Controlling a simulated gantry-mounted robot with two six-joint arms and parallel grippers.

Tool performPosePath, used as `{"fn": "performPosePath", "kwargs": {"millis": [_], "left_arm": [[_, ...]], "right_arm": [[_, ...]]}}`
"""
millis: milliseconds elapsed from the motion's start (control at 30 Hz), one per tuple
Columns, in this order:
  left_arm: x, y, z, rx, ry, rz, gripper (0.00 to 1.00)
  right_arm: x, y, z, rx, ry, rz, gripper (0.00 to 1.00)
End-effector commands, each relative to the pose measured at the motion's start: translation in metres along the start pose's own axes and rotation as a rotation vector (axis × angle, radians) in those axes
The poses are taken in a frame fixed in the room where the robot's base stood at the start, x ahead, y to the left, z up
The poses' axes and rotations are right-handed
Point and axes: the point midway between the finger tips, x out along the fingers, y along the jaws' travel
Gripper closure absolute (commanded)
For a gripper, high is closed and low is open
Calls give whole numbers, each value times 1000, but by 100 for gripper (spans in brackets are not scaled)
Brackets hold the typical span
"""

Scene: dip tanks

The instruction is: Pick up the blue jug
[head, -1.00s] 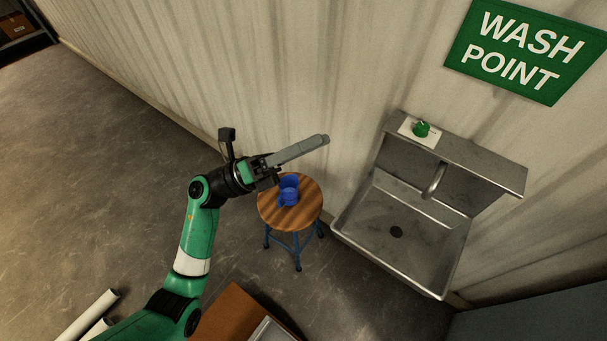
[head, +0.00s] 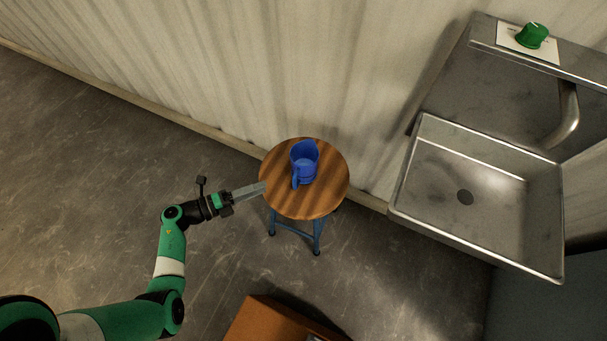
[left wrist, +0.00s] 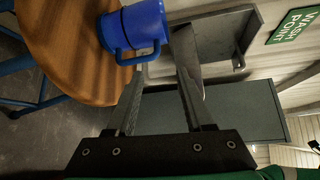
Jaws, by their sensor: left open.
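The blue jug (head: 306,163) stands upright on a round wooden stool (head: 325,200) in the head view. Its handle is on the side toward the lower left. My left gripper (head: 262,188) is at the stool's left edge, with its fingers pointing toward the stool, apart from the jug. In the left wrist view the jug (left wrist: 142,28) is at the top, handle facing my fingers, on the stool top (left wrist: 75,45). The left gripper (left wrist: 158,75) is open and empty, with the jug beyond its fingertips. My right gripper is not in view.
A metal sink (head: 430,200) with a curved tap (head: 568,115) and a green knob (head: 532,36) is right of the stool. A corrugated wall (head: 230,80) stands behind. An orange-brown box-like surface (head: 262,322) is below. Floor left of the stool is clear.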

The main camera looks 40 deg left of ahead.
Motion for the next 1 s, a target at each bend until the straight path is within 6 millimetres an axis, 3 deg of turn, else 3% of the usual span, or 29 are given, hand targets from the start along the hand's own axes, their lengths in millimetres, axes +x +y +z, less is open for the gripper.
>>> {"fn": "performPosePath", "kwargs": {"millis": [33,233,500,767,1000], "left_arm": [[-2,10,2,0,-13,1,48],[1,8,5,1,-17,1,48],[50,10,4,3,-14,0,48],[64,7,6,1,-18,1,48],[102,8,2,4,-15,0,48]], "right_arm": [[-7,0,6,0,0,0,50],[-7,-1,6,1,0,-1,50],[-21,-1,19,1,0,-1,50],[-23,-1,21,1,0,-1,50],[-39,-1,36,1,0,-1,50]]}}
